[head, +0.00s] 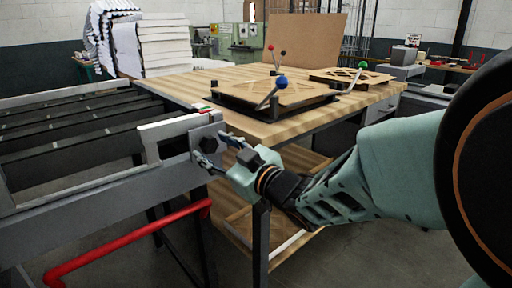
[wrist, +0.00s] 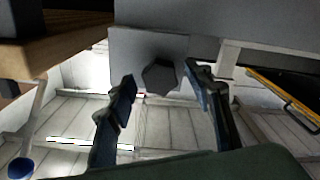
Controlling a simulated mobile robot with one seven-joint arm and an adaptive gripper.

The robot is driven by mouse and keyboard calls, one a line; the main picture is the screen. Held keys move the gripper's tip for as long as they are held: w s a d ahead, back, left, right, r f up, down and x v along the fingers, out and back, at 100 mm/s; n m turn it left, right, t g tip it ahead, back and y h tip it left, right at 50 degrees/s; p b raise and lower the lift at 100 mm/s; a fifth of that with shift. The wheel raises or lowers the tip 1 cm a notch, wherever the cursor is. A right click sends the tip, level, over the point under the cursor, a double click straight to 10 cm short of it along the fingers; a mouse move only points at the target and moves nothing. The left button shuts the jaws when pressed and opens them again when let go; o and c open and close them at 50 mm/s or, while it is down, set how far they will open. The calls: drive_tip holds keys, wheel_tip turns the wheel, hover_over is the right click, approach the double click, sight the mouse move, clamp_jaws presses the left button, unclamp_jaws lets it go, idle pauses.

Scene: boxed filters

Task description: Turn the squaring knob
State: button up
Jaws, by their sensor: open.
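The squaring knob is a dark, many-sided knob (wrist: 160,77) on a grey plate (wrist: 122,45) in the wrist view. In the head view that plate (head: 199,134) is at the right end of the grey roller frame, and the knob (head: 208,145) is partly hidden by my fingers. My gripper (head: 217,150) is open in front of the plate. In the wrist view my gripper (wrist: 163,80) has one finger on each side of the knob, with gaps visible on both sides. I cannot tell how far the fingertips are from the plate.
A wooden worktable (head: 180,87) stands behind, close to the plate. It holds a fixture (head: 284,92) with a blue-balled lever. The roller frame (head: 100,192) extends left, with a red rail (head: 130,240) below it. A lower shelf (head: 240,222) is under the table.

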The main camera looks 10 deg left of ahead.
drive_tip(key=shift+x, duration=1)
drive_tip(key=shift+c, duration=0.2)
drive_tip(key=c, duration=1.1)
